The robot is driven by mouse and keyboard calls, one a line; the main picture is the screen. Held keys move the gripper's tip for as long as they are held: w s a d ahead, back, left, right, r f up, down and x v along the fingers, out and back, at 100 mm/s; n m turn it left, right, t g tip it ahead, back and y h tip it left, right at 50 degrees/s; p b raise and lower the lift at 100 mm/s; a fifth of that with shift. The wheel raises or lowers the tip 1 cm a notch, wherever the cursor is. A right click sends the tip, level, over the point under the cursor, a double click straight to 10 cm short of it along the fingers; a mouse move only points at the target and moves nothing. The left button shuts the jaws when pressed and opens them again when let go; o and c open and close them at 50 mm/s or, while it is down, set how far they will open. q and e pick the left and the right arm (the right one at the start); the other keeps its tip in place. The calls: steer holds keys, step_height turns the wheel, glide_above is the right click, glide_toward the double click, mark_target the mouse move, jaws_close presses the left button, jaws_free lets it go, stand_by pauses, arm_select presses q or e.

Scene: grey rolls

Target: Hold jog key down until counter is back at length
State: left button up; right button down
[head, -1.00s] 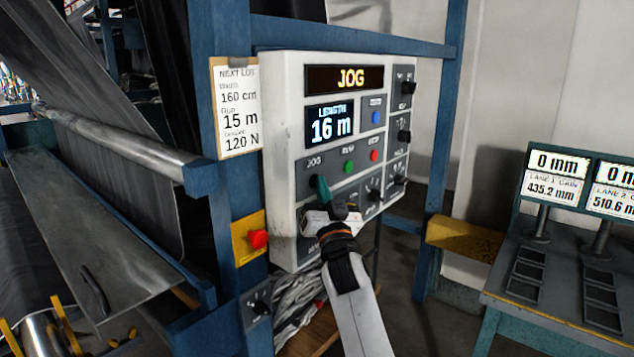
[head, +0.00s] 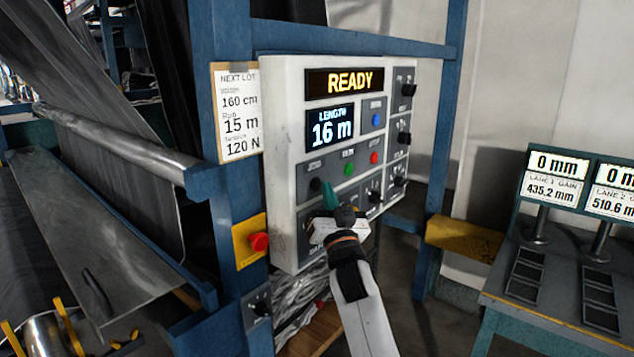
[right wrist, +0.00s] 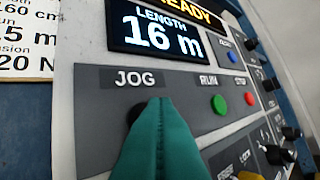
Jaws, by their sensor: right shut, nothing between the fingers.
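The control panel (head: 285,90) shows READY on its upper display (head: 345,82). Its length counter (head: 331,127) reads 16 m, also in the right wrist view (right wrist: 158,36). The black jog key (head: 315,185) is under the JOG label; in the right wrist view its dark edge (right wrist: 135,112) shows, mostly hidden behind my fingers. My right gripper (head: 329,192) is shut and empty, its teal fingertips just in front of the jog key. They look apart from it in the head view. My left gripper is not in view.
A lot card (head: 237,110) left of the panel reads Run 15 m. The green run button (head: 349,169) and red button (head: 374,157) sit close right of the jog key. A red stop button (head: 259,241) on a yellow box is lower left. A display bench (head: 560,290) stands right.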

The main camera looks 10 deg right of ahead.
steer(key=s+d+p, duration=0.1)
steer(key=s, duration=0.1)
steer(key=s+d+p, duration=0.2)
stand_by(0.6)
